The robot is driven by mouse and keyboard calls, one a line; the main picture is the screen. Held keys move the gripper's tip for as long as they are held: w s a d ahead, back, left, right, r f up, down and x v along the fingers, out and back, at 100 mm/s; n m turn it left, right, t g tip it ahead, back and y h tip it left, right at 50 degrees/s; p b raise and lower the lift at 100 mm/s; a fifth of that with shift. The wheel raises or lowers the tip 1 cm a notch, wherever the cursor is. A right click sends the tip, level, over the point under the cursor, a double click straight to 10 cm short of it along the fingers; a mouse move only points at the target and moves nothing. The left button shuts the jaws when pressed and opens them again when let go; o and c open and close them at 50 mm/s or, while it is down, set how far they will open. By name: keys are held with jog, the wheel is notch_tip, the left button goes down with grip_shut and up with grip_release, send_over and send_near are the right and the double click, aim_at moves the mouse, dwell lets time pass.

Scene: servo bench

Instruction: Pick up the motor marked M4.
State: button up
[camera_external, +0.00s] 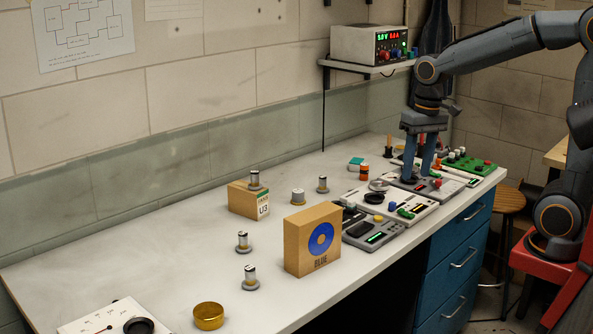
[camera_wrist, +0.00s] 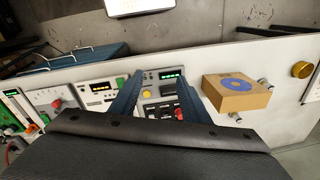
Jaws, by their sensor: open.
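Several small silver motors with grey round flanges stand on the bench in the external view. One motor (camera_external: 243,241) and another motor (camera_external: 250,277) stand at the front left. A paler, wider one (camera_external: 298,197) and a slim one (camera_external: 322,185) stand farther back. One more (camera_external: 255,179) stands on top of a small box. Their markings are too small to read, so I cannot tell which is M4. My gripper (camera_external: 418,177) is open, pointing down over the panels at the bench's right end, away from the motors. Its fingers also show in the wrist view (camera_wrist: 159,84).
A cardboard box with a blue disc (camera_external: 312,240) stands near the front edge, among the motors. A smaller box marked U3 (camera_external: 248,203) stands behind. A brass cylinder (camera_external: 208,316) is at the front. Panels with knobs (camera_external: 392,207) fill the right end.

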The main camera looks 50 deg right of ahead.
jog(key=w+a+r+m+p, duration=0.1)
jog(key=w+a+m, duration=0.3)
jog(key=w+a, duration=0.3)
jog(key=m+y+p, duration=0.4)
jog(key=m+p, duration=0.1)
jog(key=m, duration=0.7)
send_over(251, 267)
jog(key=d, duration=0.3)
notch_tip(251, 267, down, 3)
jog(key=shift+m, duration=0.3)
jog(key=shift+w+a+f+p, duration=0.1)
jog(key=shift+a+f+p, duration=0.4)
jog(key=shift+f, duration=2.55)
jog(key=shift+s+a+f+p, duration=0.1)
jog(key=shift+a+f+p, duration=0.4)
jog(key=shift+f, duration=2.5)
jog(key=shift+w+a+f+p, duration=0.1)
jog(key=shift+a+f+p, duration=0.4)
jog(key=shift+f, duration=2.55)
jog(key=shift+a, duration=0.1)
